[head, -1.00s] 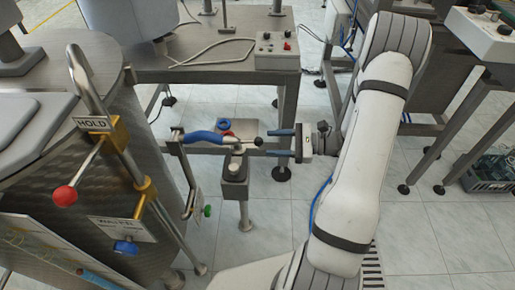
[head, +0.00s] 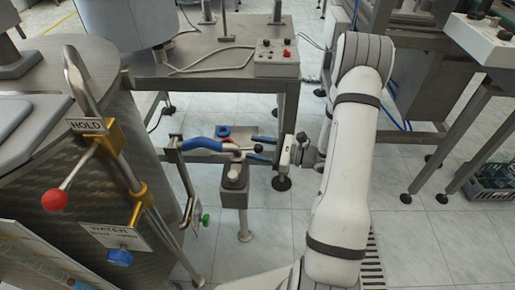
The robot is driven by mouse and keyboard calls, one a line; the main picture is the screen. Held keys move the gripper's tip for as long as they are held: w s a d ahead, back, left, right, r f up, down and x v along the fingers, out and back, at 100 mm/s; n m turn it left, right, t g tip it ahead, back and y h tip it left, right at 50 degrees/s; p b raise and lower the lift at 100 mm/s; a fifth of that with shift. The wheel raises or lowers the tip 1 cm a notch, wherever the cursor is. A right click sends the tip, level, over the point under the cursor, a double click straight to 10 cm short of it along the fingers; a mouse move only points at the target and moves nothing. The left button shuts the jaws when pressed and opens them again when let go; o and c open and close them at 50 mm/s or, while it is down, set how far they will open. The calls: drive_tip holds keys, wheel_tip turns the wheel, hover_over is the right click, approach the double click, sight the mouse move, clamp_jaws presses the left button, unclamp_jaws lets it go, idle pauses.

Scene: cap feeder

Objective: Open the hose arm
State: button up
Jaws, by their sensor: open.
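The likely hose arm is a blue-sleeved piece (head: 205,144) on a metal bracket, reaching out from the steel drum's side in the head view. At its right end a small metal lever with a black ball knob (head: 257,148) sits above a grey block on a post (head: 234,180). My gripper (head: 258,149) comes in from the right with its two blue fingers apart. The knob appears between the fingertips; I cannot tell whether they touch it. The gripper holds nothing that I can see.
The steel drum (head: 110,185) at left carries a HOLD sign (head: 85,125), a red-knobbed lever (head: 55,199) and a blue valve knob (head: 119,257). A steel table (head: 215,68) with a control box (head: 276,58) stands behind. Tiled floor (head: 425,240) is open at right.

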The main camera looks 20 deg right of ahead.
drive_tip(key=shift+c, duration=0.3)
clamp_jaws()
